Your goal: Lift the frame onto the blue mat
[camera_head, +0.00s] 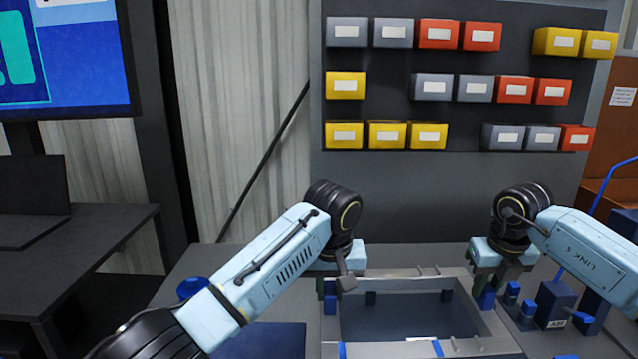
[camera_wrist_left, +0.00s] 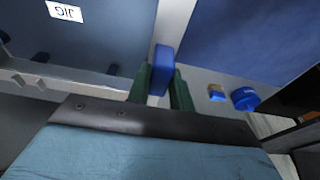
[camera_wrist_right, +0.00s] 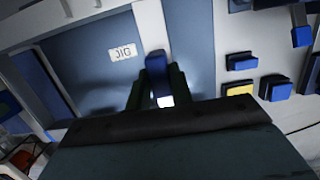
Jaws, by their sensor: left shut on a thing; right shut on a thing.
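The light grey rectangular frame (camera_head: 497,328) is on the bench in front of me, around a dark panel (camera_head: 385,318) labelled JIG. Whether it rests or is slightly raised, I cannot tell. My left gripper (camera_head: 330,290) is shut on a blue grip at the frame's left side; that grip (camera_wrist_left: 160,72) shows between the fingers in the left wrist view. My right gripper (camera_head: 487,285) is shut on the blue grip at the right side, seen in the right wrist view (camera_wrist_right: 156,66). The blue mat (camera_head: 265,342) lies left of the frame, partly hidden by my left arm.
A round blue object (camera_head: 192,288) lies at the bench's left. Several blue blocks and a labelled dark blue box (camera_head: 555,305) stand close to the frame's right. A bin rack (camera_head: 400,110) stands behind the bench. A laptop (camera_head: 35,200) sits on a side table.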

